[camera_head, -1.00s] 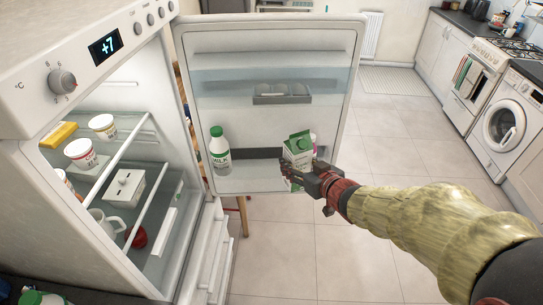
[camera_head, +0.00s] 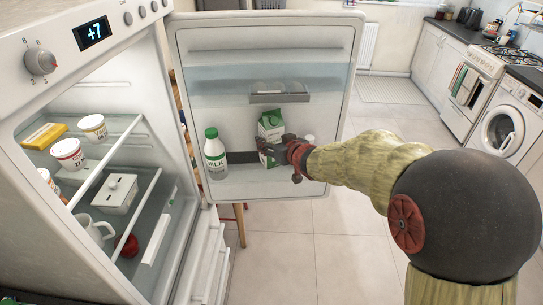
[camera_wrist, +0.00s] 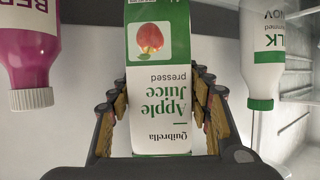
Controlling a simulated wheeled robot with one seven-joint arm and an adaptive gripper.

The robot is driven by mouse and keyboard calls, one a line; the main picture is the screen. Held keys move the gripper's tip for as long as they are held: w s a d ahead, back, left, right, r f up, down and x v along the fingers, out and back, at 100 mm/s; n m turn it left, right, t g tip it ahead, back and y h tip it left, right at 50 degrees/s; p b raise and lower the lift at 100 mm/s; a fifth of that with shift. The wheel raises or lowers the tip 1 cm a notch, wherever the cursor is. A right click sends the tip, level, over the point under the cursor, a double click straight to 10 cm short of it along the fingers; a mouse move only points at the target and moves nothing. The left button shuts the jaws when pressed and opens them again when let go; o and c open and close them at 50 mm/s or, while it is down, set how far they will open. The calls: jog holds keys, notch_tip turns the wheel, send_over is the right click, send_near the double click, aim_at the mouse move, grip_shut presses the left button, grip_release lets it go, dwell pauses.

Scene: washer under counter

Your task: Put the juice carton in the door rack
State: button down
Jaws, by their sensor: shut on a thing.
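The green and white juice carton (camera_head: 270,128) is upright at the lower part of the open fridge door. My gripper (camera_head: 285,154) is shut on the carton from the right. In the wrist view the carton (camera_wrist: 160,85), labelled Apple Juice, stands between both fingers of my gripper (camera_wrist: 158,112). The door rack (camera_head: 236,183) is the low bin on the door's inner side. The carton is at the rack between the milk bottle and another bottle; I cannot tell whether its base touches the rack floor.
A milk bottle (camera_head: 214,155) with a green cap stands left of the carton in the rack. A purple bottle (camera_wrist: 32,50) is on its other side. The upper door shelf has an egg tray (camera_head: 279,92). Fridge shelves hold tubs (camera_head: 68,154) and a white box (camera_head: 115,193).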

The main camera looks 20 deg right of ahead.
jog(key=shift+w+f+b, duration=0.1)
jog(key=shift+f+b, duration=1.05)
jog(key=shift+f, duration=1)
jog(key=shift+f, duration=0.1)
jog(key=c, duration=0.8)
grip_release()
jog(key=shift+f, duration=0.2)
jog(key=shift+c, duration=0.2)
